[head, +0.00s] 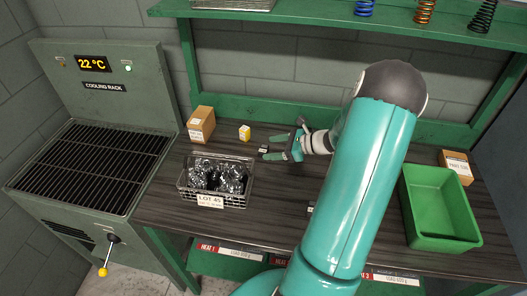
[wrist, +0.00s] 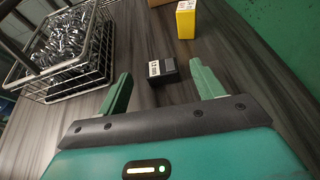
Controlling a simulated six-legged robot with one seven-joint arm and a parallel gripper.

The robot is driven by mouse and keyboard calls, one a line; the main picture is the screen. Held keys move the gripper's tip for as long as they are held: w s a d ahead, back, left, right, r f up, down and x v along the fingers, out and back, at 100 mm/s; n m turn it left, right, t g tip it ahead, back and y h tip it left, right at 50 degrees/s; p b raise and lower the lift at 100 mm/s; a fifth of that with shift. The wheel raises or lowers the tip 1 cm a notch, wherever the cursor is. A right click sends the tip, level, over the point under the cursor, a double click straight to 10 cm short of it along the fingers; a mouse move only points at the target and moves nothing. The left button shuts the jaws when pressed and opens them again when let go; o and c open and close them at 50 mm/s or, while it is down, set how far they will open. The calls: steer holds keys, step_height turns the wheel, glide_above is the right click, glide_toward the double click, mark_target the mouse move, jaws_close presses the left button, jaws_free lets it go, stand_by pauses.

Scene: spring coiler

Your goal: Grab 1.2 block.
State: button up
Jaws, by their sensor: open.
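A small dark block with a white label (wrist: 163,71) lies on the table in the wrist view, between and just ahead of my two fingertips. The print on its label is too small to read surely, so I cannot confirm it is the 1.2 block. My gripper (wrist: 162,76) is open and empty, with one green finger on each side of the block's line. In the head view my gripper (head: 270,153) is low over the table, pointing left, and the dark block (head: 264,148) shows small at its fingertips.
A wire basket of metal springs (head: 217,178) stands left of my gripper. A yellow block (head: 244,132) and a cardboard box (head: 201,124) are behind it. A green bin (head: 440,207) is at right, and a cooling rack (head: 90,165) at far left.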

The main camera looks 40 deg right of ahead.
mark_target(262, 149)
steer(key=x, duration=0.4)
steer(key=shift+w+f, duration=0.1)
steer(key=shift+f, duration=0.05)
steer(key=c, duration=1.2)
